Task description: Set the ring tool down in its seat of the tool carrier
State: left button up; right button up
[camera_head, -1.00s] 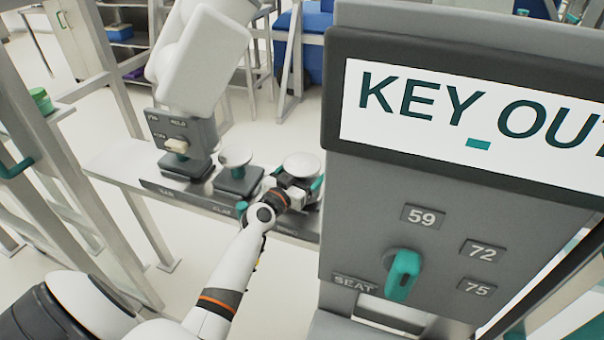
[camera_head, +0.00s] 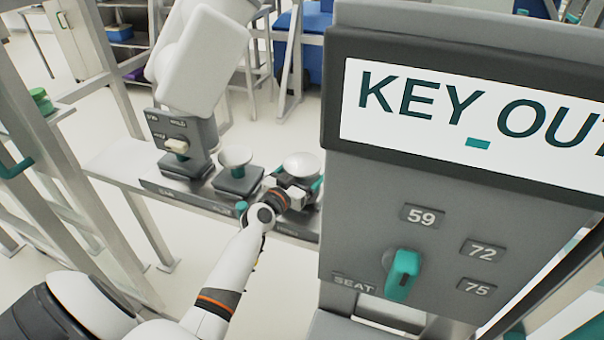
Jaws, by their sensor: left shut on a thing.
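My left gripper (camera_head: 296,192) reaches over the front of the tool carrier (camera_head: 205,199), a low grey rail with labelled seats along a pale bench. It is shut at the rightmost seat, on what seems to be the ring tool (camera_head: 317,184), of which a teal part shows beside the fingers. A pale round disc (camera_head: 301,165) stands just behind the fingers. The fingers hide most of the ring tool and its seat, so I cannot tell whether it rests fully down. My right gripper is not in view.
A second pale disc (camera_head: 236,156) on a dark block and a grey unit with a lever (camera_head: 177,146) stand left along the carrier. A large grey panel (camera_head: 440,215) reading "KEY OUT", with a teal knob (camera_head: 402,275), blocks the right side. Metal frames stand at left.

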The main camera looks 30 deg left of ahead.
pick_arm(q)
jog(key=shift+f+b, duration=0.2)
jog(key=shift+b, duration=0.25)
dwell(0.6)
jog(key=shift+f+b, duration=0.7)
jog(key=shift+b, duration=0.05)
dwell(0.7)
dwell(0.3)
jog(key=o, duration=1.3)
jog(key=shift+s+f, duration=0.1)
jog(key=shift+f, duration=0.1)
notch_tip(320, 180, up, 10)
jog(key=p, duration=0.2)
jog(key=shift+f+p, duration=0.1)
jog(key=shift+p, duration=0.25)
jog(key=shift+r, duration=0.35)
